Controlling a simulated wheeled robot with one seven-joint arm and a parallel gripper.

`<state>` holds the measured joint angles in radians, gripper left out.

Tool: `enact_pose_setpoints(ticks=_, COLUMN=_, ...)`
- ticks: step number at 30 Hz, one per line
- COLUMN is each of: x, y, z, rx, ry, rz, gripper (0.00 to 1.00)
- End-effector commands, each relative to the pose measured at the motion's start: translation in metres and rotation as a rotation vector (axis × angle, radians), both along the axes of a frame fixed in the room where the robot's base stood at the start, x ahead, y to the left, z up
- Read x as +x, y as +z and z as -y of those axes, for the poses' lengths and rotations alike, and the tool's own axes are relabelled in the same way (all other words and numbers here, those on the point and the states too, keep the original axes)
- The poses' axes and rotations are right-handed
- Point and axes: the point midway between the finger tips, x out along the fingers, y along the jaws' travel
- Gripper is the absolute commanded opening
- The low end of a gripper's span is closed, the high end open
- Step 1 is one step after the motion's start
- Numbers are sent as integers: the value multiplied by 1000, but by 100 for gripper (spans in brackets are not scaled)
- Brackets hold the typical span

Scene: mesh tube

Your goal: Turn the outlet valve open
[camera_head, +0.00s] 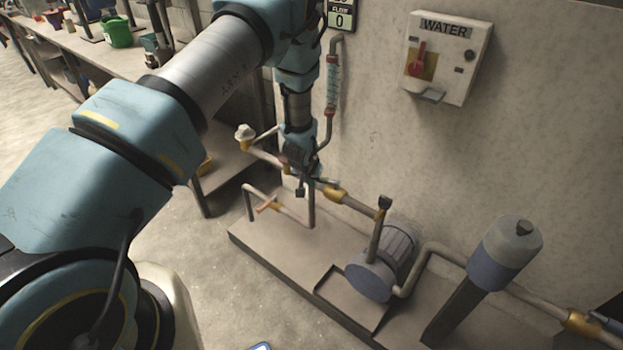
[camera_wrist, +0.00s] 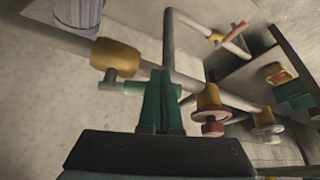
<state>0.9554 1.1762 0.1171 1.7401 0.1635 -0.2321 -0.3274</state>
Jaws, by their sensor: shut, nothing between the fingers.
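My gripper (camera_wrist: 161,78) is shut and empty, its green fingers pressed together and pointing up in the wrist view. In the head view my gripper (camera_head: 303,185) is small and partly hidden among the pipes. A valve with a yellow body (camera_wrist: 115,58) sits on the pipe beside the fingers. The yellow body also shows in the head view (camera_head: 336,193). Nothing labels which valve is the outlet. Another valve has a red handle (camera_head: 267,206), also in the wrist view (camera_wrist: 236,32).
A yellow fitting with a red knob (camera_wrist: 212,122) is right of the fingers. A pump motor (camera_head: 383,266) stands on the base slab (camera_head: 265,243). A WATER switch box (camera_head: 447,58) hangs on the wall. A workbench (camera_head: 90,50) is at the back left.

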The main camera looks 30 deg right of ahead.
Motion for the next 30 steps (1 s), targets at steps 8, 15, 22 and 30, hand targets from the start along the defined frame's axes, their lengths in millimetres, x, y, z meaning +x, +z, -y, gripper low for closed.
enact_pose_setpoints(ticks=8, x=2, y=0, z=2, rx=0, ry=-1, rz=0, gripper=0)
enact_pose_setpoints(ticks=15, x=5, y=-2, z=2, rx=-1, ry=-27, rz=-2, gripper=0)
enact_pose_setpoints(ticks=22, x=18, y=-3, z=7, rx=-2, ry=-184, rz=-3, gripper=0)
enact_pose_setpoints(ticks=30, x=21, y=-1, z=12, rx=-2, ry=-263, rz=1, gripper=0)
